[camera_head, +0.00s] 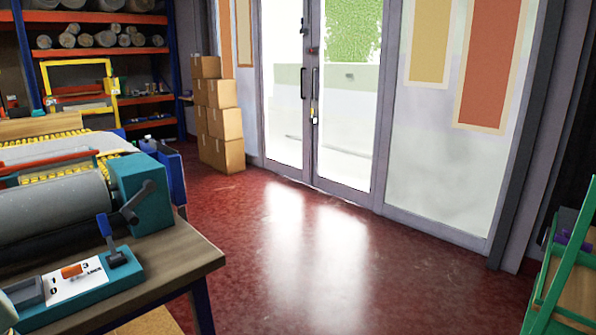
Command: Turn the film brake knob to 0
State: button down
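A small orange knob (72,270) shows at the lower left, on a white marked plate (80,287) set in a teal panel. A "3" stands just right of the knob, and small marks, too small to read surely, are to its left. I cannot tell which mark the knob points to. My gripper is not in view.
A blue-handled lever (105,228) stands behind the plate, below a dark crank (138,202) on the grey roller's teal end block (147,190). The wooden bench (190,251) ends right of them. Red floor (320,270) is open; cartons (222,125) and a green frame (566,262) flank it.

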aim_at(72, 272)
jog(key=u, duration=1.55)
